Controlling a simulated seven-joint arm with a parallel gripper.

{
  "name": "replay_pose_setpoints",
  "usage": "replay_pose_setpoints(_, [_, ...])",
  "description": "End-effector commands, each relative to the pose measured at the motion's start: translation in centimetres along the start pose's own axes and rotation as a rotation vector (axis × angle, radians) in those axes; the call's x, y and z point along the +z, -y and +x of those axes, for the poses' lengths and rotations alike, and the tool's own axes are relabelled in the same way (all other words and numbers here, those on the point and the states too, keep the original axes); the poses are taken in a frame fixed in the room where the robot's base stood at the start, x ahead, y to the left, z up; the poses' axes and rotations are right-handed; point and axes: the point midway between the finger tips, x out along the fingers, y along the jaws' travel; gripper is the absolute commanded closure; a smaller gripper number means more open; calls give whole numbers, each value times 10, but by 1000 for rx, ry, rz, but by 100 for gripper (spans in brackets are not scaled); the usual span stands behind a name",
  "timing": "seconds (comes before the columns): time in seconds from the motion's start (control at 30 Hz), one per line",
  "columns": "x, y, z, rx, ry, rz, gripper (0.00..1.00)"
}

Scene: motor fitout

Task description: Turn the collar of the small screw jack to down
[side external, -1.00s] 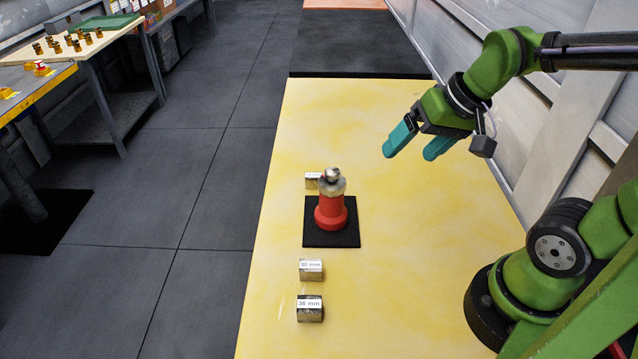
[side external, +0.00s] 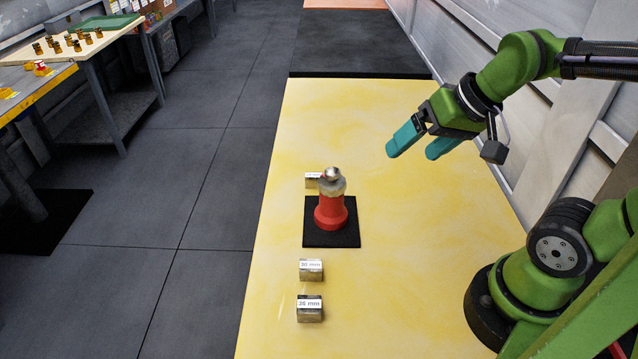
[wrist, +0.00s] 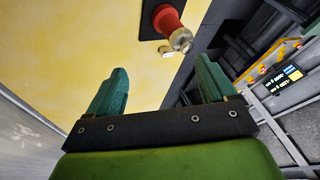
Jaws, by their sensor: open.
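The small screw jack (side external: 331,214) stands upright on a black square mat (side external: 346,238) on the yellow table. Its body is red, with a grey metal collar (side external: 332,187) near the top and a shiny rounded tip above. My gripper (side external: 418,147) is open and empty, in the air above the table, to the right of the jack and farther back. In the wrist view the jack (wrist: 167,20) shows at the top, beyond the two teal fingers (wrist: 160,88) and apart from them. Any marking on the collar is too small to read.
Metal blocks labelled 30 mm (side external: 311,271) and 36 mm (side external: 310,311) sit in front of the mat. Another small block (side external: 313,180) is partly hidden behind the jack. The table's right side is clear; a wall (side external: 540,110) runs along it.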

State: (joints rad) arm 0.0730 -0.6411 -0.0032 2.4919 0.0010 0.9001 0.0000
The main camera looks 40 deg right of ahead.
Motion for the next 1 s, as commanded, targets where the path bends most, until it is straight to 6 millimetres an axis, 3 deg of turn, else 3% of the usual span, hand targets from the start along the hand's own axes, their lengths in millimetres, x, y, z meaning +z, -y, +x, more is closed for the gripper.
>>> replay_pose_setpoints(0.2, [-3, -45, 53, 114, 280, 294, 16])
replay_pose_setpoints(0.53, [17, -85, 111, 72, 799, 838, 16])
replay_pose_setpoints(0.77, [11, -99, 145, -146, 1120, 1256, 16])
replay_pose_setpoints(1.0, [-30, -106, 166, -485, 1292, 1560, 16])
